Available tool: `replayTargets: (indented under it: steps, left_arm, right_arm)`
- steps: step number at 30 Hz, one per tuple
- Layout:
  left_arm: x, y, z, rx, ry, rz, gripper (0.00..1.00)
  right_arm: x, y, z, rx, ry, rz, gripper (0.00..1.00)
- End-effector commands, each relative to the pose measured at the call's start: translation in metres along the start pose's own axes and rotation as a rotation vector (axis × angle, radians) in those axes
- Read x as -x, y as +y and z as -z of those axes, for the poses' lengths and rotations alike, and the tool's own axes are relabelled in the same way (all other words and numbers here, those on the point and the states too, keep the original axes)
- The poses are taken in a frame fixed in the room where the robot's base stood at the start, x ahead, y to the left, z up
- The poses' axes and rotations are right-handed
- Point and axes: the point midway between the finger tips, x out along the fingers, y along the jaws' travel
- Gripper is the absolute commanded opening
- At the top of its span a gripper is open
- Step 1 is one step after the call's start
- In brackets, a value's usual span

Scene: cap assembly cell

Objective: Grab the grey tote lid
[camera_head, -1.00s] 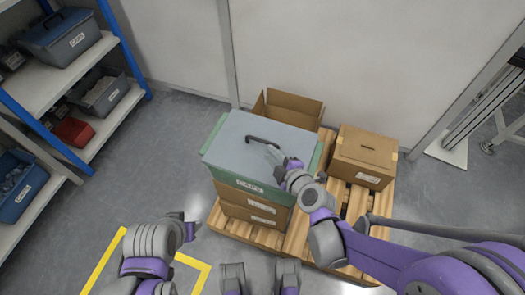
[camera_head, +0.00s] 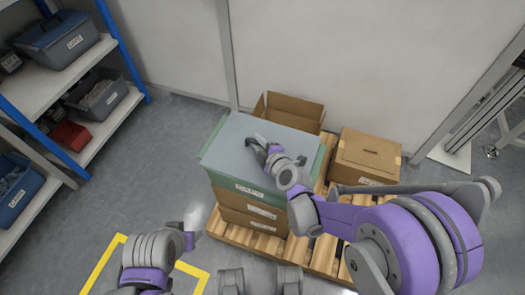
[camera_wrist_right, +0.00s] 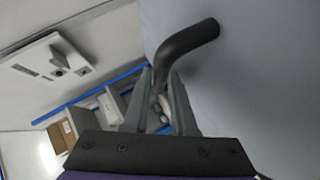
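The grey tote lid (camera_head: 228,155) lies flat on a green tote (camera_head: 222,184) with a white label, at the top of a stack on a pallet. My right gripper (camera_head: 255,146) is over the middle of the lid at its black handle, mostly hiding it in the head view. In the right wrist view, the bent handle (camera_wrist_right: 190,42) runs down between the fingers of my right gripper (camera_wrist_right: 161,74). I cannot tell whether the fingers press on it. My left gripper (camera_head: 191,236) is low at the left, apart from the stack; its fingers are unclear.
Brown boxes (camera_head: 240,214) support the tote on a wooden pallet (camera_head: 232,233). An open carton (camera_head: 290,108) stands behind it and a closed carton (camera_head: 366,160) to the right. A blue-framed shelf (camera_head: 112,45) with bins stands left. Floor between shelf and pallet is clear.

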Motion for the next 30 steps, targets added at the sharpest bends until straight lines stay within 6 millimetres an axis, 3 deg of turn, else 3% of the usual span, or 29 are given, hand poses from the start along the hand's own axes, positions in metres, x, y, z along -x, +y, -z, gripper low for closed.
replayTargets:
  steps: [6,10,11,30]
  left_arm:
    - [0.0001,0.0,0.0,0.0,0.0,0.0,0.5]
    - [0.0001,0.0,0.0,0.0,0.0,0.0,0.5]
    - [0.0001,0.0,0.0,0.0,0.0,0.0,0.5]
    - [0.0,0.0,0.0,0.0,0.0,0.0,0.5]
  right_arm:
    - [-0.0017,0.0006,0.0002,0.0,0.0,0.0,0.25]
    - [-0.0016,0.0005,0.0002,0.0,0.0,0.0,0.01]
    - [-0.0015,0.0005,0.0002,0.0,0.0,0.0,0.0]
    - [-0.0014,0.0005,0.0,-0.001,0.0,0.0,0.0]
